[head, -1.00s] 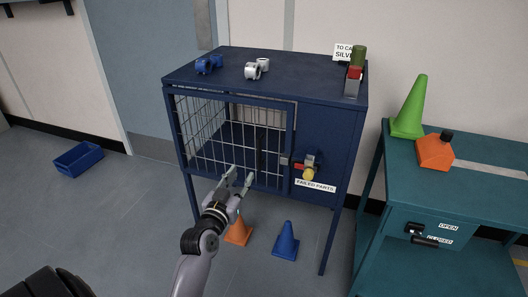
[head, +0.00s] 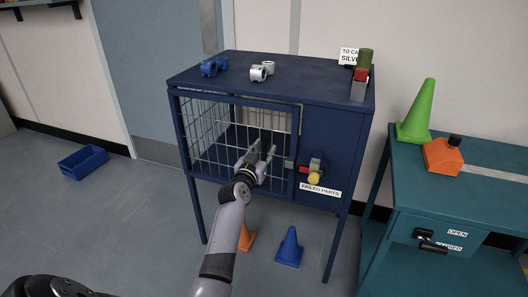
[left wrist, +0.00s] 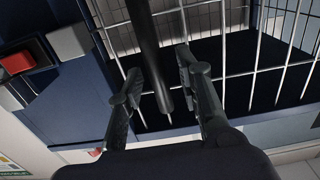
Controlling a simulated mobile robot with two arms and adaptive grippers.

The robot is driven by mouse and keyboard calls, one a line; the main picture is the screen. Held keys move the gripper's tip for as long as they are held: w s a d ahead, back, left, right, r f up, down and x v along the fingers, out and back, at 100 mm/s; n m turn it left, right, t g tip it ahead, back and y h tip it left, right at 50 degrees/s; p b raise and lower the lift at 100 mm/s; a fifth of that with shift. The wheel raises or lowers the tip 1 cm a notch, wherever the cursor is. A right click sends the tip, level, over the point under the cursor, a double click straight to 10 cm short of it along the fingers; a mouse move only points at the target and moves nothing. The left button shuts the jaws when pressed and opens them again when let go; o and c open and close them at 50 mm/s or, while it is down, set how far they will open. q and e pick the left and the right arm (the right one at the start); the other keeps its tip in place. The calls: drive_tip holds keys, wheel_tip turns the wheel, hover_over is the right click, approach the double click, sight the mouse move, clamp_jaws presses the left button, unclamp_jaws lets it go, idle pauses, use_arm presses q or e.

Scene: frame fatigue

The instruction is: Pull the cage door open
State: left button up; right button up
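The dark blue cage (head: 335,135) stands on legs ahead, and its wire mesh door (head: 212,130) looks shut in the frame. The door's upright black handle shows in the left wrist view (left wrist: 150,55); in the head view it is largely hidden by my gripper. My left gripper (head: 264,150) is at the right part of the door. In the left wrist view its two fingers (left wrist: 158,85) are open, one on each side of the handle's lower end. I cannot tell whether they touch it. My right gripper is not in view.
A latch with a yellow knob (head: 314,178) sits right of the door above a label. Orange (head: 246,238) and blue (head: 289,247) cones stand below the cage. A teal cabinet (head: 410,225) stands close on the right. The floor at left is mostly clear, with a blue bin (head: 83,162).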

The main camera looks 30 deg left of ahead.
use_arm(q)
drive_tip(key=shift+c, duration=0.3)
clamp_jaws()
idle(0.6)
